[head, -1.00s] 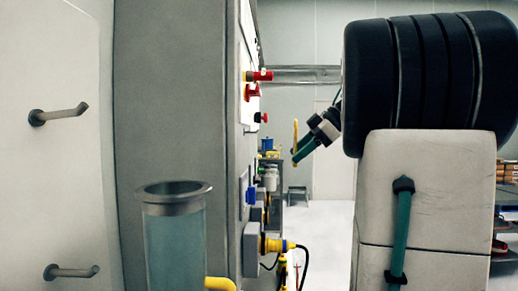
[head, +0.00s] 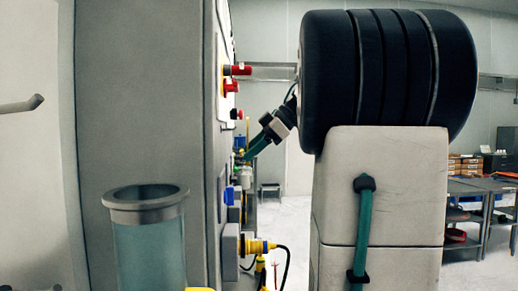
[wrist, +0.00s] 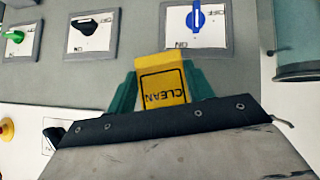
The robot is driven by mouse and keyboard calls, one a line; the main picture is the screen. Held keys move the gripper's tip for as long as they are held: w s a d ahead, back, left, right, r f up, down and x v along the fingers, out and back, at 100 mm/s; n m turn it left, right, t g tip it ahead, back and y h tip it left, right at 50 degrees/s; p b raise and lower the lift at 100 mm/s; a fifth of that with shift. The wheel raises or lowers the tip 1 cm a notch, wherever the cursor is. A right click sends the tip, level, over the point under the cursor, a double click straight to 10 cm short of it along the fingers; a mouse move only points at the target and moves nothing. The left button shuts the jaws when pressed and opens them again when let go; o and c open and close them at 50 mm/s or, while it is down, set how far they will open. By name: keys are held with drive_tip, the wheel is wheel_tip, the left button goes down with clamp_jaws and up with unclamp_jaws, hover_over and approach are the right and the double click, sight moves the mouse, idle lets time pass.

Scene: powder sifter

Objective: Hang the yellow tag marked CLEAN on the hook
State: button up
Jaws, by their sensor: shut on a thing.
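The yellow tag (wrist: 163,85) marked CLEAN is held between the teal fingers of my gripper (wrist: 160,92) in the wrist view, its lettering upside down. In the head view the tag shows edge-on as a thin yellow strip (head: 247,130) at my gripper (head: 246,153). My gripper is close to the front of the grey cabinet's control panel. I cannot tell from the picture whether the tag touches it. A grey bent peg (head: 22,105) sticks out at the far left in the head view. I cannot tell whether this is the task's hook.
The panel carries a blue switch (wrist: 196,18), a black switch (wrist: 90,27), a green switch (wrist: 14,37) and red knobs (head: 232,86). A glass cylinder (head: 147,240) stands at front left. A yellow plug (head: 258,246) with a cable juts out. A table (head: 475,187) is at right.

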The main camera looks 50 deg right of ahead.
drive_tip(key=shift+w+a+f, duration=0.35)
drive_tip(key=shift+w+a, duration=0.45)
drive_tip(key=shift+w, duration=0.1)
drive_tip(key=shift+w+a+f, duration=0.3)
drive_tip(key=shift+w+a, duration=0.5)
drive_tip(key=shift+w, duration=0.1)
drive_tip(key=o, duration=1)
drive_tip(key=shift+o, duration=0.2)
drive_tip(key=v, duration=0.7)
drive_tip(key=shift+s+r, duration=0.25)
drive_tip(key=shift+s, duration=0.05)
drive_tip(key=shift+d, duration=0.15)
